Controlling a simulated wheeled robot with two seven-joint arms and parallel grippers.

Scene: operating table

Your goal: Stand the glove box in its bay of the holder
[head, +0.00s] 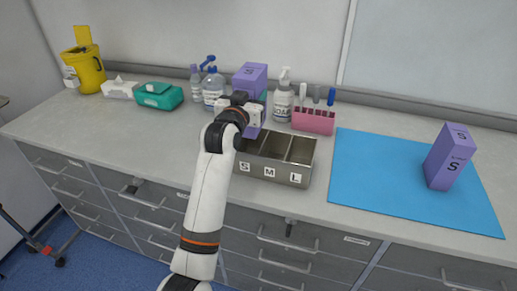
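My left gripper (253,116) is at a purple glove box (249,75) marked S and appears shut on it, covering its middle. The box is upright, and its lower end shows just below the gripper at the back of the S bay. Whether that end is inside the bay or above it is hard to tell. The grey metal holder (271,173) has bays labelled S, M and L; M and L look empty. A second purple S box (450,158) stands on the blue mat (385,180) at the right. My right gripper is not in view.
Behind the holder stand pump bottles (283,100) and a pink rack (314,121) with pens. A teal wipes pack (158,96), a white tissue pack (120,88) and a yellow bin (84,70) stand at the left. Most of the blue mat is clear.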

